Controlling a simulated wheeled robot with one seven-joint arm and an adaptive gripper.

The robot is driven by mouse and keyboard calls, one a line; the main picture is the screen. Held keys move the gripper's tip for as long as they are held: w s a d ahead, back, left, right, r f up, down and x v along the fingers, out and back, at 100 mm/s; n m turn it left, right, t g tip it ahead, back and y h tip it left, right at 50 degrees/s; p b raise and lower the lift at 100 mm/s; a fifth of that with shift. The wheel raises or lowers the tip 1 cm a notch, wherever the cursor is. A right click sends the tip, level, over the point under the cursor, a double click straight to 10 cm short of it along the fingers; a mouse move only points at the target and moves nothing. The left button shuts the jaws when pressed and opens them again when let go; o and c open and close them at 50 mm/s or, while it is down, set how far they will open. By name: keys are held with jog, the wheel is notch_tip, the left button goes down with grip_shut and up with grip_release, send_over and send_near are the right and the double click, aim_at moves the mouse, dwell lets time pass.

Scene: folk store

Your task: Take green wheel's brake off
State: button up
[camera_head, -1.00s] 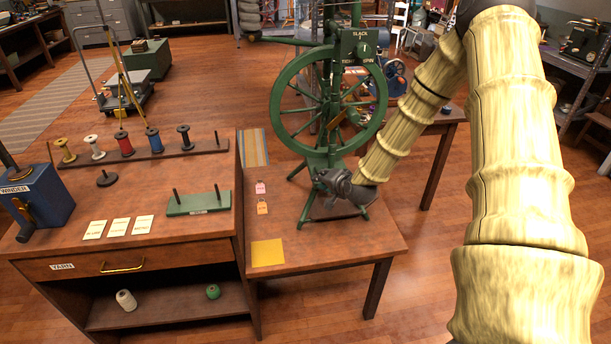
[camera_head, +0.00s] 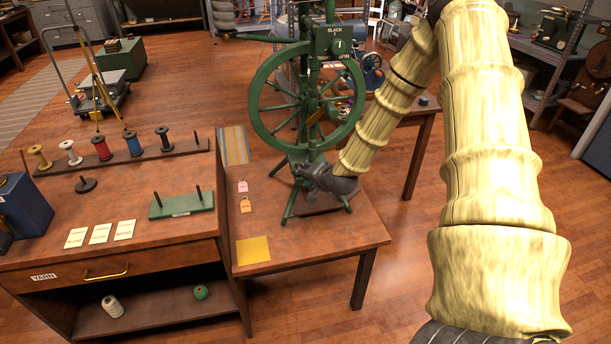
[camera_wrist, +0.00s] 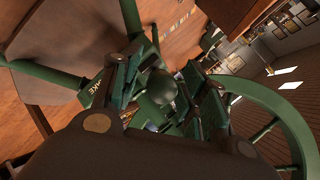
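The green spinning wheel (camera_head: 256,112) stands on a low brown table at the centre of the head view. My gripper (camera_head: 303,174) is low at the wheel's near side, by its base and legs. In the wrist view a round green knob (camera_wrist: 163,88) lies between the two fingers of my gripper (camera_wrist: 165,92). The fingers are apart, with what looks like a narrow gap on each side of the knob. A green part with white letters ending in "KE" (camera_wrist: 97,88) shows beside the left finger. My gripper hides the knob in the head view.
A yellow square (camera_head: 253,250) and two small tags (camera_head: 246,205) lie on the table left of the wheel. A yarn cabinet (camera_head: 150,258) adjoins it on the left, carrying a green peg stand (camera_head: 181,205) and spools. Another table with a blue wheel (camera_head: 372,70) stands behind.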

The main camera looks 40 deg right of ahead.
jog(key=v, duration=1.2)
dwell(0.3)
dwell(0.8)
jog(key=s+a+f+n+g+y, duration=0.1)
jog(key=s+a+f+n+g, duration=0.3)
jog(key=a+f, duration=0.4)
jog(key=s+a+f+n+g, duration=0.2)
jog(key=s+a+f+n, duration=0.1)
jog(key=s+a+f, duration=0.55)
jog(key=s+a+f+n+g, duration=0.2)
jog(key=s+a+f, duration=0.3)
jog(key=s, duration=0.5)
jog(key=s+a+f+n+g, duration=0.3)
jog(key=s+a+f, duration=0.3)
jog(key=s+f, duration=0.2)
jog(key=shift+s+a+n+g, duration=0.15)
jog(key=shift+s+n+g, duration=0.15)
jog(key=shift+s+n, duration=0.7)
jog(key=shift+s, duration=0.15)
